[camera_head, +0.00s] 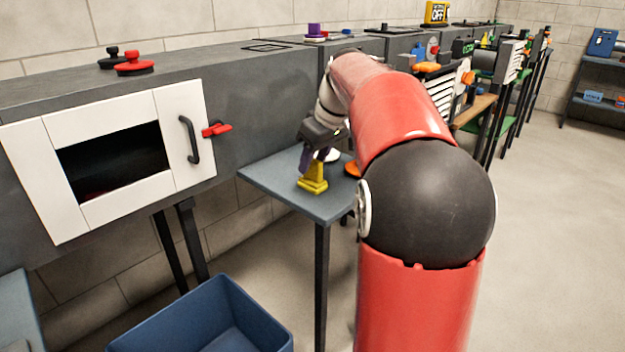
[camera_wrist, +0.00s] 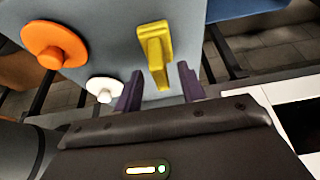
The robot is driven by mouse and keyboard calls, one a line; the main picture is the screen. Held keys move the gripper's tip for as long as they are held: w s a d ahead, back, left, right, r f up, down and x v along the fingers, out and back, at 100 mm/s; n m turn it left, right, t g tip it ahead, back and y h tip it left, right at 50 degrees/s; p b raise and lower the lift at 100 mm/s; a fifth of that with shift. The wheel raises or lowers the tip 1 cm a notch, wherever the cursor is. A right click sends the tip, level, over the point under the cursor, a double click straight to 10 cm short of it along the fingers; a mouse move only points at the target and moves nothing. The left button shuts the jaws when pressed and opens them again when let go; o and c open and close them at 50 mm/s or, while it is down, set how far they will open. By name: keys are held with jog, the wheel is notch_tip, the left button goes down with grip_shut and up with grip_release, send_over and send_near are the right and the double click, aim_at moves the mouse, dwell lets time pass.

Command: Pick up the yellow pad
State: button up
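The yellow pad (camera_head: 312,186) stands on a small blue-grey table (camera_head: 285,196) with a block-like handle rising from its base. My gripper (camera_head: 317,160) is right at its handle, above the table. In the wrist view the yellow pad (camera_wrist: 155,50) lies ahead of and between the two purple fingers of my gripper (camera_wrist: 160,90). The fingers are apart, with the near end of the handle close to the gap. I cannot tell whether either finger touches it.
An orange round pad (camera_wrist: 54,44) and a white round pad (camera_wrist: 105,88) are on the same table, left of the yellow one in the wrist view. A blue bin (camera_head: 215,318) stands below. A white-framed duct door (camera_head: 125,160) with a black handle is at left.

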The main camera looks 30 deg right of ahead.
jog(key=shift+w+a+f, duration=0.1)
jog(key=shift+w+f, duration=0.15)
jog(key=shift+f, duration=0.3)
grip_shut()
jog(key=shift+r, duration=0.1)
notch_tip(320, 180, up, 20)
jog(key=p, duration=0.4)
